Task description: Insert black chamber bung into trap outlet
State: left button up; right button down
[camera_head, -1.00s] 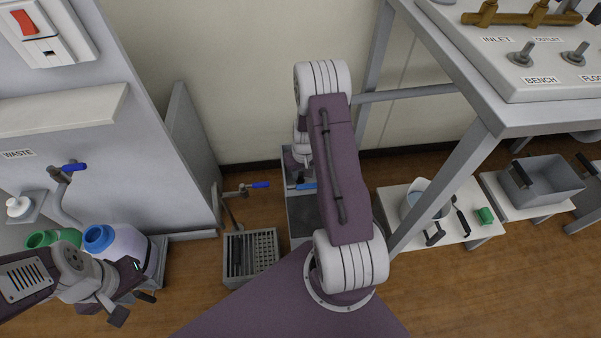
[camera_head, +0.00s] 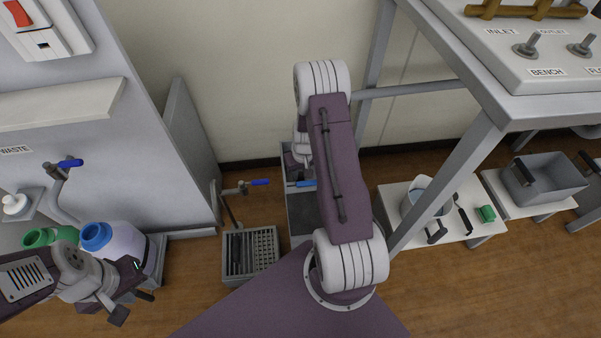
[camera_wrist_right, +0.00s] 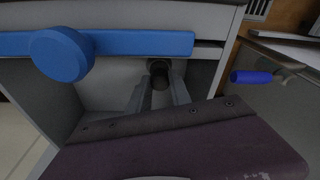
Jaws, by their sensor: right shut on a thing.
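In the right wrist view my right gripper (camera_wrist_right: 159,88) is shut on a dark, round-ended piece (camera_wrist_right: 159,70), which looks like the black chamber bung. It sits between the fingertips, close to a grey wall just below a blue lever. I cannot make out the trap outlet or whether the bung touches it. In the head view my right arm covers the right gripper and the bung. My left gripper (camera_head: 132,306) is at the lower left, open and empty, in front of a white bottle with a blue cap (camera_head: 97,236).
The blue lever (camera_wrist_right: 130,43) crosses just above the right fingertips. A smaller blue-handled tap (camera_wrist_right: 251,77) is to the right. In the head view, a grated box (camera_head: 250,257) stands on the floor left of my right arm. A low white table (camera_head: 455,236) stands right.

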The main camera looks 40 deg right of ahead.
jog(key=shift+f, duration=0.15)
jog(key=c, duration=1.1)
grip_release()
notch_tip(320, 180, up, 9)
jog(key=s+p, duration=0.1)
jog(key=p, duration=0.4)
jog(key=shift+s+a, duration=0.2)
